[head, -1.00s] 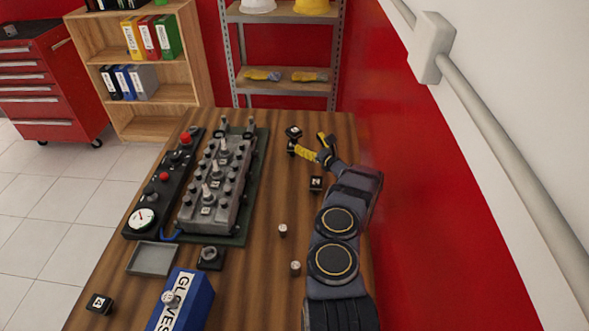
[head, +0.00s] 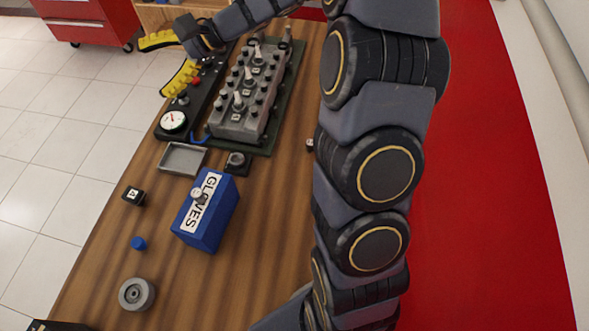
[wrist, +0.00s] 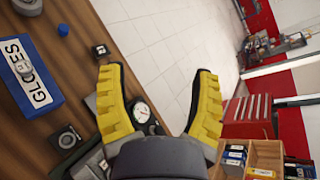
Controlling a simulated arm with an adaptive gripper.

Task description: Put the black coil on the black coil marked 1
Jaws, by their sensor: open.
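My gripper (head: 152,68) is open and empty, held high near the table's left edge beyond the gauge panel; its spread yellow fingers also show in the wrist view (wrist: 157,72). A black block marked 4 (head: 134,195) lies on the table at the left, apart from the gripper; a black block, apparently the same one, shows in the wrist view (wrist: 100,50). No block marked 1 can be made out. The far right of the table, where other black blocks stood earlier, is hidden behind my arm or out of view.
The engine block (head: 245,105) with its upright plugs stands beside the gauge panel (head: 172,122). A grey tray (head: 166,165), a black square fixture (head: 236,163), a blue gloves box (head: 215,230), a blue cap (head: 139,243) and a grey wheel (head: 137,294) are nearby. The front-middle table is fairly clear.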

